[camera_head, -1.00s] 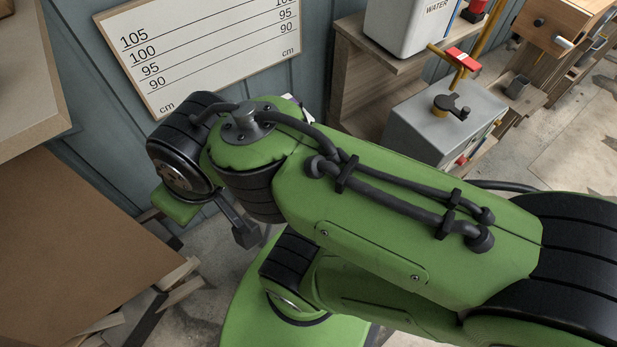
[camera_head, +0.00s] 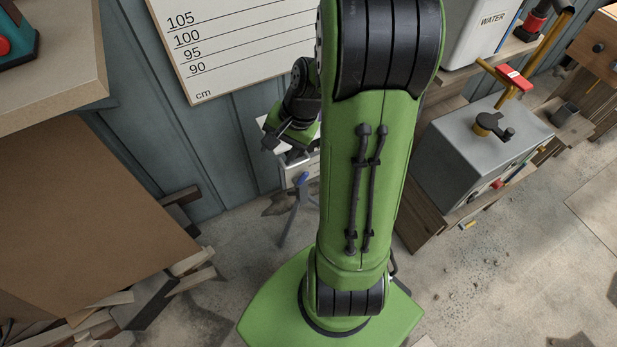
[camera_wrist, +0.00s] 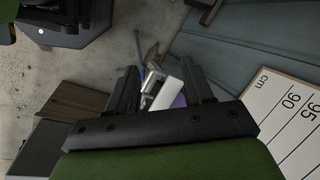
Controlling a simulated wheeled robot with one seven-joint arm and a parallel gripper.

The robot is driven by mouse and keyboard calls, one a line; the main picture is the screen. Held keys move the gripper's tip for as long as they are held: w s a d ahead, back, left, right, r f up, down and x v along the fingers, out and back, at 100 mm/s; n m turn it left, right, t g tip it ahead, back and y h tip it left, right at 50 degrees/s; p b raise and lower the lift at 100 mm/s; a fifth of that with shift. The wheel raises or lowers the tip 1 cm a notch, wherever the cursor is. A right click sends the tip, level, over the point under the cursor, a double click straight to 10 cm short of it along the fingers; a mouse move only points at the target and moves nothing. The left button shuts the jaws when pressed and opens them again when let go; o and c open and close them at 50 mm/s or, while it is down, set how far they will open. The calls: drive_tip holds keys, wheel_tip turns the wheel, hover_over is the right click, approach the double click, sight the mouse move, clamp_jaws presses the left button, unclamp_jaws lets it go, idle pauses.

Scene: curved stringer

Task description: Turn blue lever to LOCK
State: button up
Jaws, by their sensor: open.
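A small blue lever (camera_head: 302,180) shows on the front of a pale box (camera_head: 296,170) on a grey stand, low by the wall in the head view. My arm hides the right of this box. My gripper (camera_head: 284,150) is just above and to the left of the box in the head view, apart from the lever. In the wrist view my gripper (camera_wrist: 158,68) is open, with a dark finger on each side. A white and purple part (camera_wrist: 170,93) shows between the fingers, along with thin grey metal pieces. I cannot read any LOCK mark.
A height board (camera_head: 250,50) hangs on the blue-grey wall close behind my gripper. A grey box with a black knob (camera_head: 455,155) stands to the right. A brown board (camera_head: 90,215) and wood scraps lie at left. Bare floor lies beside the stand.

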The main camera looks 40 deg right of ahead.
drive_tip(key=s+d+f+m+t+b, duration=0.1)
drive_tip(key=s+d+f+m+t, duration=0.2)
drive_tip(key=f+m, duration=0.5)
drive_tip(key=d+f+m+t+y+b, duration=0.1)
drive_tip(key=d+f+m+t, duration=0.1)
drive_tip(key=d+f+m, duration=0.6)
drive_tip(key=s+d+f+m+t+b, duration=0.25)
drive_tip(key=f+m, duration=0.25)
drive_tip(key=f, duration=0.6)
drive_tip(key=m+t+h, duration=0.4)
drive_tip(key=m+h, duration=0.1)
drive_tip(key=m, duration=0.5)
approach(306, 178)
drive_tip(key=b+x, duration=0.3)
drive_tip(key=x, duration=0.5)
drive_tip(key=shift+w, duration=0.35)
clamp_jaws()
